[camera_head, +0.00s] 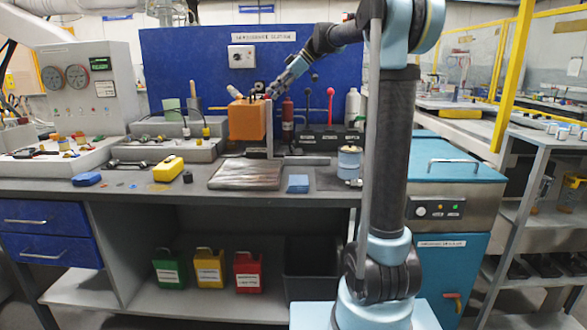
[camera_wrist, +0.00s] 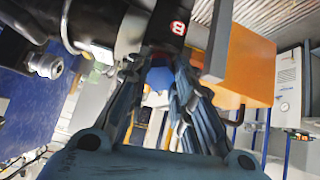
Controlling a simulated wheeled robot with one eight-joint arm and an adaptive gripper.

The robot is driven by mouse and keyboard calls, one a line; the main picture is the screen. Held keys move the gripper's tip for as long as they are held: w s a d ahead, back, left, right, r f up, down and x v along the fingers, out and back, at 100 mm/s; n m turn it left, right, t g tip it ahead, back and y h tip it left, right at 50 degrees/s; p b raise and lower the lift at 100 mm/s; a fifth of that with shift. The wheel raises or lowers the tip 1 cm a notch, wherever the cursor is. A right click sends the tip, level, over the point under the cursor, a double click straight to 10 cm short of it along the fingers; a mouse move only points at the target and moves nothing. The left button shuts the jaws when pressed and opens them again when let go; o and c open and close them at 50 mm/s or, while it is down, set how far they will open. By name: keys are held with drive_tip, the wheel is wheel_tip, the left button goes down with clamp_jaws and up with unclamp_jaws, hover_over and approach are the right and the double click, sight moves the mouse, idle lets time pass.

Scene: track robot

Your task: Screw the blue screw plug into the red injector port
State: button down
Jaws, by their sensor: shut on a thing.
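My gripper (camera_wrist: 158,66) is shut on a small blue piece, the blue screw plug (camera_wrist: 159,78), which shows between its fingers in the wrist view. The fingers hide most of it. In the head view my gripper (camera_head: 271,92) is at the top right of an orange block (camera_head: 247,121), beside dark fittings. In the wrist view a black part with a red patch and a white mark (camera_wrist: 178,28) lies just beyond the fingertips. I cannot tell whether this is the red injector port, or whether the plug touches it.
The orange block (camera_wrist: 250,65) fills the right of the wrist view. A metal upright (camera_wrist: 219,40) stands close to the right finger. On the bench are a ribbed mat (camera_head: 245,176), a yellow container (camera_head: 168,168) and a red-knobbed lever (camera_head: 330,93). The bench front is mostly free.

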drive_tip(key=m, duration=0.6)
drive_tip(key=shift+f, duration=0.1)
drive_tip(key=shift+m, duration=0.9)
drive_tip(key=m, duration=1.2)
